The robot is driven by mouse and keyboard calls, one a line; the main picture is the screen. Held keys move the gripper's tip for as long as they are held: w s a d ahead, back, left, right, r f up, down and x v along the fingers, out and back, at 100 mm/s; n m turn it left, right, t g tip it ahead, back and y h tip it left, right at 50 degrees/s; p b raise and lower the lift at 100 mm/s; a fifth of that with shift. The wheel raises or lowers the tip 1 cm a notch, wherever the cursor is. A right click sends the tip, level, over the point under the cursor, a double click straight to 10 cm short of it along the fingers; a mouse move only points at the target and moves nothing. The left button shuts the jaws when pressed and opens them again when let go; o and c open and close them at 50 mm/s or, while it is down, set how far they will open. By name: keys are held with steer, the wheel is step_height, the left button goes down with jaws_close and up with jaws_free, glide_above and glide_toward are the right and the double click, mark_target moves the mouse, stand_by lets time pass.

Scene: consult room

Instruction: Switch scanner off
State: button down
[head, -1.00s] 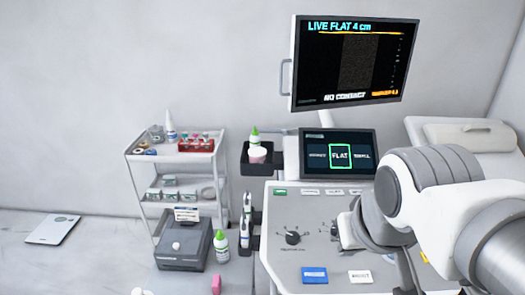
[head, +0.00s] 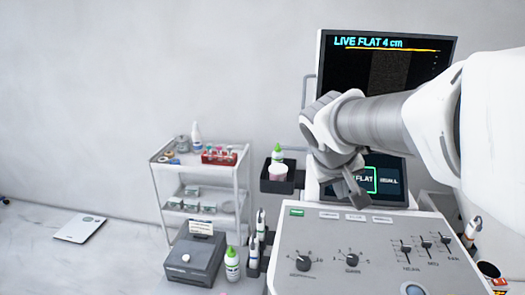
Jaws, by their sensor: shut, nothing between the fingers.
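The scanner is a light grey console (head: 330,232) with knobs and sliders, a large monitor (head: 390,43) and a smaller screen (head: 393,178). The monitor is lit and reads "LIVE FLAT 4 cm". The smaller screen is lit with "FLAT" framed in green. A green key (head: 297,211) sits at the console's upper left, with several pale keys (head: 355,217) to its right. My gripper (head: 361,202) is shut and empty, in front of the small screen near the pale keys; I cannot tell its height above them. My arm hides the monitor's lower part and part of the small screen.
Left of the console are a black holder (head: 282,187) with a green-capped bottle, upright probes (head: 261,224), a grey box (head: 193,262) and another green-capped bottle (head: 232,264). A white trolley (head: 158,193) with supplies stands behind. A flat scale (head: 80,228) lies far left.

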steer(key=w+a+f+n+t+h+b, duration=0.1)
steer(key=w+f, duration=0.2)
steer(key=w, duration=0.4)
steer(key=w+f+b, duration=0.1)
steer(key=w+f, duration=0.2)
steer(key=w, duration=0.5)
steer(key=n+t+b, duration=0.1)
glide_above(296, 214)
step_height(296, 214, down, 10)
steer(key=shift+r, duration=0.2)
steer(key=shift+f, duration=0.1)
step_height(296, 214, down, 8)
steer(key=b, duration=0.5)
steer(key=shift+b, duration=0.35)
steer(key=shift+f+b, duration=0.3)
steer(key=shift+b, duration=0.2)
steer(key=shift+f, duration=0.15)
steer(key=shift+f+b, duration=0.25)
steer(key=shift+b, duration=0.5)
